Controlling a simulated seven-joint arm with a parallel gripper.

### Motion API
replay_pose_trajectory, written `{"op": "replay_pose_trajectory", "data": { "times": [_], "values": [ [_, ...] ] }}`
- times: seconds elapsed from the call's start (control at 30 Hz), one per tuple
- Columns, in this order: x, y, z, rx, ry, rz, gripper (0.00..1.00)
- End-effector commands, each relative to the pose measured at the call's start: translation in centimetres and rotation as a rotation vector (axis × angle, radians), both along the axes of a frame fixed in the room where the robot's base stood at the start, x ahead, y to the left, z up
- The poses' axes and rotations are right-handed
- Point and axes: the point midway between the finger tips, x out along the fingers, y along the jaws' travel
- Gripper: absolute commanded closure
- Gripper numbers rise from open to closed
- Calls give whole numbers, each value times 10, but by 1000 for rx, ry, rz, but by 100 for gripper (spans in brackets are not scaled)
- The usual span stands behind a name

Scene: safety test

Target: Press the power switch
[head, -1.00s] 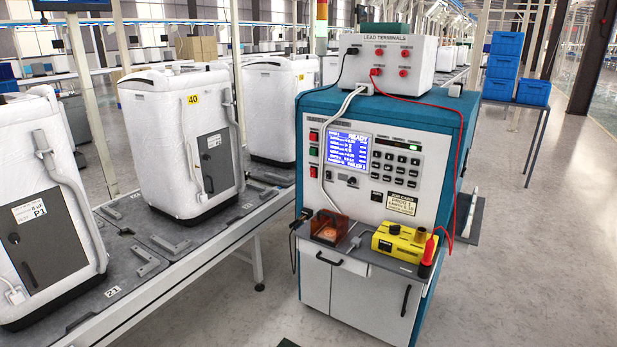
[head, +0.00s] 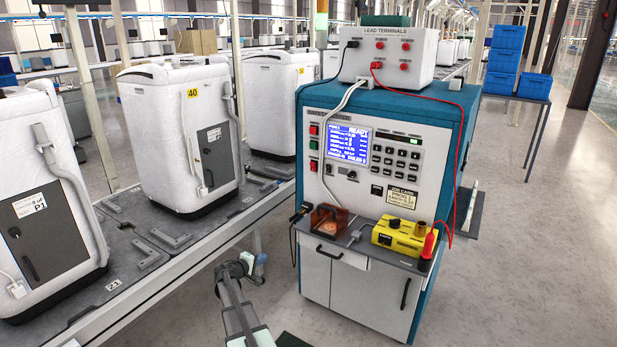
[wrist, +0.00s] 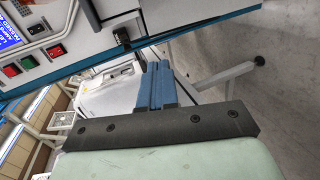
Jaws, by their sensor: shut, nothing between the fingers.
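The test cabinet (head: 345,110) stands at the centre of the head view with a lit blue screen (head: 347,143). In the wrist view a red (wrist: 11,69), a green (wrist: 33,58) and another red switch (wrist: 56,50) show at the left. My gripper (head: 261,258) is shut and empty, apart from the cabinet, left of and below the switches; its blue fingers (wrist: 154,72) show in the wrist view.
A conveyor (head: 160,275) with white-wrapped appliances (head: 180,135) runs along the left. A cabinet shelf holds an orange-brown box (head: 328,220) and a yellow device (head: 402,238). A white cable (head: 342,100) hangs before the panel near the switches. Floor right of the cabinet is open.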

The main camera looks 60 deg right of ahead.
Motion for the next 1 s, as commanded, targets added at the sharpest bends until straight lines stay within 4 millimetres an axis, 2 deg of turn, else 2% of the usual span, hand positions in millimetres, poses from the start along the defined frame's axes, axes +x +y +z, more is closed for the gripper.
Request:
{"op": "replay_pose_trajectory", "data": {
  "times": [0.03, 0.2, 0.4, 0.5, 0.6, 0.7, 1.0],
  "values": [
    [6, -28, 22, -47, -5, -1, 100],
    [10, -101, 97, -206, 3, 5, 100],
    [5, -167, 175, -358, 28, 8, 100],
    [1, -188, 203, -411, 43, 10, 100],
    [-1, -202, 222, -445, 52, 10, 100],
    [-4, -209, 232, -465, 59, 10, 100],
    [-5, -210, 235, -471, 61, 11, 100]
  ]
}}
